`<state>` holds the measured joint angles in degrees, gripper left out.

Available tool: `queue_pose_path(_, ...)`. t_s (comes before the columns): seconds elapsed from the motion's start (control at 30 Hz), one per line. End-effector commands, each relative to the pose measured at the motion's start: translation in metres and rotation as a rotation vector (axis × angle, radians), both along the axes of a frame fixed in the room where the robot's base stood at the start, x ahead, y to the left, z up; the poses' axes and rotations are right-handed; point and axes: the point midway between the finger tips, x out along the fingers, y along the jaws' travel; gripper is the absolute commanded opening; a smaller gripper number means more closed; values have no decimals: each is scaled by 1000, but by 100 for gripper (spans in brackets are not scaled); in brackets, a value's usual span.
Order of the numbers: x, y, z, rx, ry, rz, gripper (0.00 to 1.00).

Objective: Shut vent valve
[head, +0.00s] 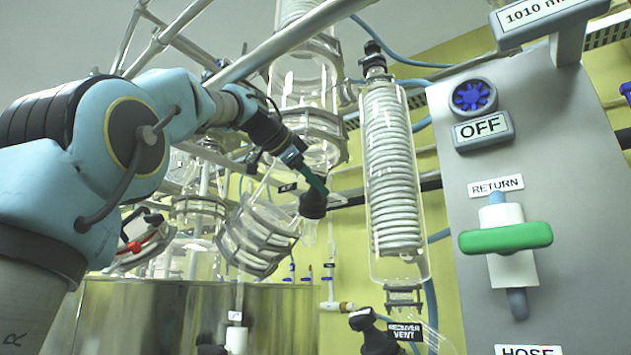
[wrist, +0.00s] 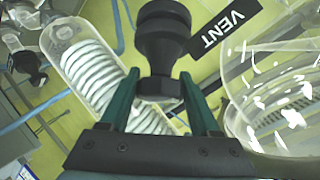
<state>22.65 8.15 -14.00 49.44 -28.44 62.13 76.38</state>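The vent valve is a black knob (wrist: 163,45) beside a black label reading VENT (wrist: 222,30) in the wrist view. In the head view the knob (head: 313,205) hangs below my fingertips, right of the small label (head: 287,187). My gripper (wrist: 160,82) has its teal fingers apart, one on each side of the knob's lower collar. Any gap between fingers and collar is very small, and I cannot see whether they touch. In the head view my gripper (head: 314,184) points down and right at the knob. How far the valve is turned cannot be read.
A glass coil condenser (head: 393,180) stands right of my gripper. A grey panel (head: 575,170) with a green handle (head: 506,238) fills the right side. Another black knob (head: 372,335) sits low by the receiver vent label (head: 405,332). Glass vessels and metal rails crowd the arm.

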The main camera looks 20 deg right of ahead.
Motion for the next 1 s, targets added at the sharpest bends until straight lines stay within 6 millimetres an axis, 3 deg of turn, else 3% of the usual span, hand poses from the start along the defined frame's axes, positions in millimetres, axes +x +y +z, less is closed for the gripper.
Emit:
queue_pose_path(0.03,0,0,-1,1,0,1,70)
queue_pose_path(0.23,0,0,0,0,1,0,92)
queue_pose_path(0.73,-1,0,-2,-20,5,19,92)
queue_pose_path(1.0,-2,0,-4,-176,50,183,92)
